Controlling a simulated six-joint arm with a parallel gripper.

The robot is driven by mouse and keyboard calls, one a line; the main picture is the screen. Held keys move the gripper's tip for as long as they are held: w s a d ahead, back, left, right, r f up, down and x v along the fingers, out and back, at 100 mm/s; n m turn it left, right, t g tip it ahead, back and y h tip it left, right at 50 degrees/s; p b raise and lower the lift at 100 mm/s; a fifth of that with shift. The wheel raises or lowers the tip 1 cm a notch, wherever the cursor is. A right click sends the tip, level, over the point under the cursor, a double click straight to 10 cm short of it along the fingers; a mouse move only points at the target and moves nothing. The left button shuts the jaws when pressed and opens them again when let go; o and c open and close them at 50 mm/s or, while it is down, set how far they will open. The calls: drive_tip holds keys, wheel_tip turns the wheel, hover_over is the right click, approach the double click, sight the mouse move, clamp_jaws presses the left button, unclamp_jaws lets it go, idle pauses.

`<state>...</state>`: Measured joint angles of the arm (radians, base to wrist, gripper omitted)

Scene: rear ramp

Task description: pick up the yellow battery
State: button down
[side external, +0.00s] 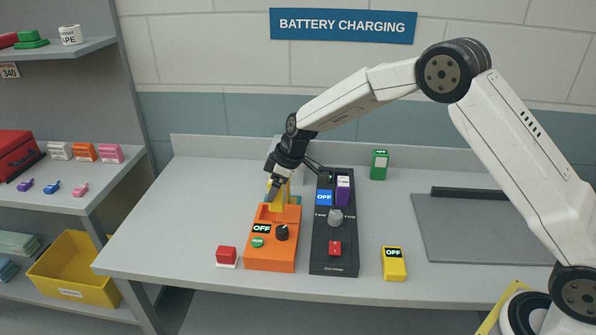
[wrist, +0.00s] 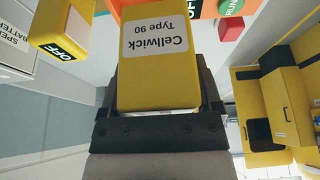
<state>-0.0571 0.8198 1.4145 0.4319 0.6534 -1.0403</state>
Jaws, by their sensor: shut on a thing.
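The yellow battery (wrist: 158,65) is held between the fingers of my gripper (side external: 279,187). Its white label reads "Cellwick Type 90", upside down in the wrist view. In the side external view the battery (side external: 277,206) shows as a small yellow patch below my gripper, at the rear end of the orange charger (side external: 270,253). My gripper hides much of it there. I cannot tell whether its lower end is still in the charger or just clear of it. The charger has an "OFF" display, a black knob and a green button.
A black charger (side external: 333,257) with a purple-and-white block (side external: 343,189) stands close on the right. A yellow "OFF" box (side external: 395,265), a green block (side external: 379,165) and a red button box (side external: 226,256) stand on the bench. The bench's left part is clear.

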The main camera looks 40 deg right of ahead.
drive_tip(key=s+d+r, duration=0.1)
drive_tip(key=s+r, duration=0.4)
drive_tip(key=s, duration=0.5)
drive_tip(key=shift+r, duration=0.3)
drive_tip(key=shift+d, duration=0.1)
